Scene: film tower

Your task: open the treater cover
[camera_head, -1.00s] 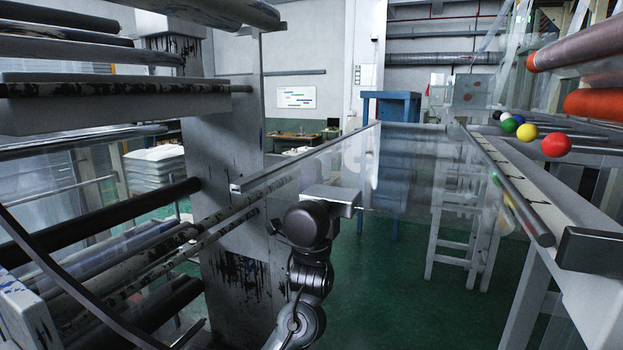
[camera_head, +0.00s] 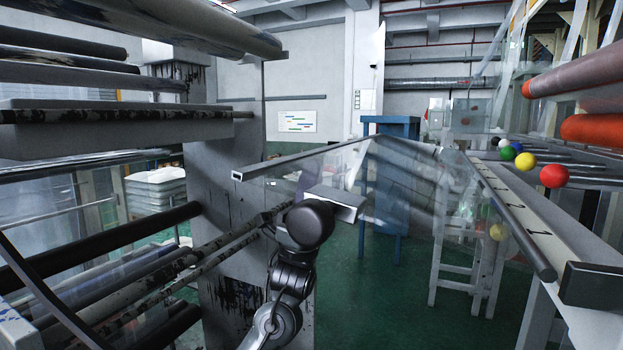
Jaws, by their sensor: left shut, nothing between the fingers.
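A clear panel with a grey metal edge bar (camera_head: 300,159), which I take to be the treater cover, slants across the middle of the head view. Its clear sheet (camera_head: 395,185) spans toward the rail on the right. My left gripper (camera_head: 348,204) is at the middle, just below the edge bar, with its grey body overlapping the sheet. It is shut with nothing between its fingers. The fingertips are hard to make out, and I cannot tell whether it touches the panel. My right gripper is out of view.
Dark rollers (camera_head: 100,235) and a grey upright (camera_head: 228,220) crowd the left. A rail (camera_head: 512,216) runs along the right, with several coloured balls (camera_head: 554,176) above it. A blue stand (camera_head: 390,125) is behind. Green floor (camera_head: 400,300) is clear below.

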